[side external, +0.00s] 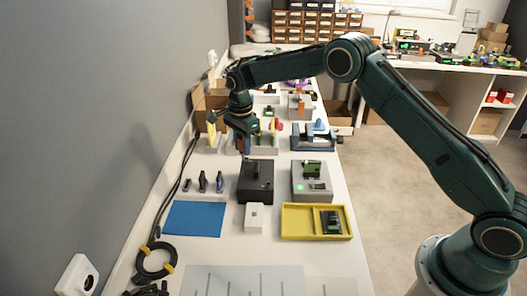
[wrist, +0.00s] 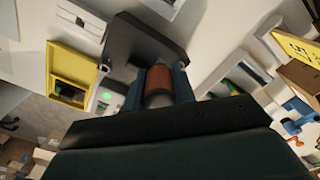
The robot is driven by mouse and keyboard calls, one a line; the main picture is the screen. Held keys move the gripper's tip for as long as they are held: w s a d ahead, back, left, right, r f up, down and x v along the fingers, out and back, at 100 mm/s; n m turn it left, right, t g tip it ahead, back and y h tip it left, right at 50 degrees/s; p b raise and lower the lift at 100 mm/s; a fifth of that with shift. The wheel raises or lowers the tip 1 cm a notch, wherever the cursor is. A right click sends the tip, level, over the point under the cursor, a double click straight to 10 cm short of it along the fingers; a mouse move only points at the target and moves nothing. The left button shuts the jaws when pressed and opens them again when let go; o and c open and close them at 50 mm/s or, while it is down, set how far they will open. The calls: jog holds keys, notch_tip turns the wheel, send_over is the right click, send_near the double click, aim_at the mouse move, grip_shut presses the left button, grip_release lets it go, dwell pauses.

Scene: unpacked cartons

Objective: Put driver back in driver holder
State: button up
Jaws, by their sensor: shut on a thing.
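My gripper (side external: 242,132) hangs over the far middle of the bench, pointing down. It is shut on the driver, whose orange-brown handle (wrist: 159,79) shows between the fingers in the wrist view. In the side view a bit of the driver (side external: 246,150) shows below the fingers, roughly upright. A black box (side external: 255,186) with a short dark post on top stands just nearer the camera; it may be the driver holder, but I cannot tell for sure. The box also shows beyond the driver in the wrist view (wrist: 140,40). I cannot tell whether the driver touches it.
A grey box (side external: 312,186) with a green light stands right of the black box. A yellow tray (side external: 297,222), a small white box (side external: 254,217) and a blue mat (side external: 195,219) lie nearer. Several small dark tools (side external: 203,182) stand at left. A blue fixture (side external: 313,143) is at right.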

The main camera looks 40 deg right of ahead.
jog(key=s+a+f, duration=0.1)
jog(key=s+a, duration=0.2)
jog(key=s, duration=0.3)
jog(key=s+a, duration=0.4)
jog(key=s, duration=0.3)
jog(key=shift+s+a+f, duration=0.3)
jog(key=shift+f, duration=0.05)
jog(key=shift+f, duration=0.15)
jog(key=shift+f, duration=2.15)
jog(key=shift+f, duration=1.9)
jog(key=o, duration=1.1)
